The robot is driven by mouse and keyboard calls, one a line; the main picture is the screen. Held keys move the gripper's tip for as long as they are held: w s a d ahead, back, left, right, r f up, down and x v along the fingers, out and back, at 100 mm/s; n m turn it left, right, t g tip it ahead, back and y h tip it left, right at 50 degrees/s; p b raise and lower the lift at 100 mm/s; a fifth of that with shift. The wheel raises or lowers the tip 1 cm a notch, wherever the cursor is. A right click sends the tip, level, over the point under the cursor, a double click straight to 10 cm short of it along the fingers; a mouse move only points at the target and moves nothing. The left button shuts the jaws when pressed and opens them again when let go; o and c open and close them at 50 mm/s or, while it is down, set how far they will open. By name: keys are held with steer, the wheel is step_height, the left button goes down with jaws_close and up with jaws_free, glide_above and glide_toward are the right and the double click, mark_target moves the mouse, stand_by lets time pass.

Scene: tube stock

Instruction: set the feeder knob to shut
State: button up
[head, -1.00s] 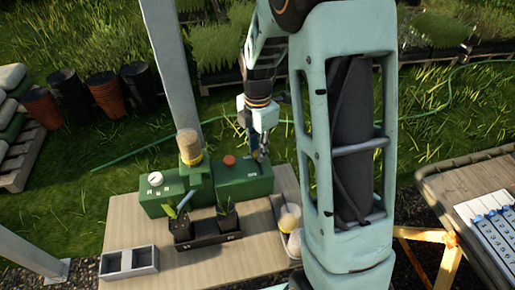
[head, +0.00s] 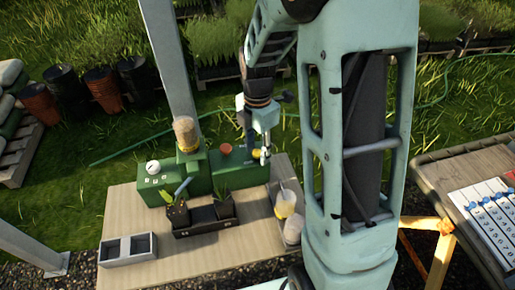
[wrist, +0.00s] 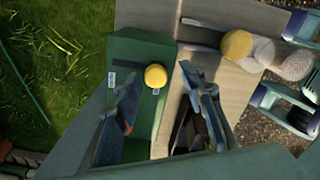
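The green feeder (head: 240,173) stands on the wooden table, with a tan-filled hopper (head: 186,133) at its middle. In the wrist view a round yellow knob (wrist: 155,76) sits on the green box, with small white labels (wrist: 112,79) beside it. I cannot read the labels. My gripper (wrist: 158,74) is open, one finger on each side of the yellow knob, with visible gaps. In the head view my gripper (head: 259,152) is over the feeder's right end. A white dial (head: 152,168) and a red-orange cap (head: 225,149) are on the feeder's top.
A dark tray with potted seedlings (head: 204,220) stands in front of the feeder. A tray to the right holds yellow and pale round-topped things (head: 285,211). A grey two-part box (head: 127,250) sits at the front left. A post (head: 172,70) rises behind.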

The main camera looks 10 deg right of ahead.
mark_target(258, 153)
step_height(258, 153, up, 12)
stand_by(0.6)
steer(key=shift+d, duration=0.1)
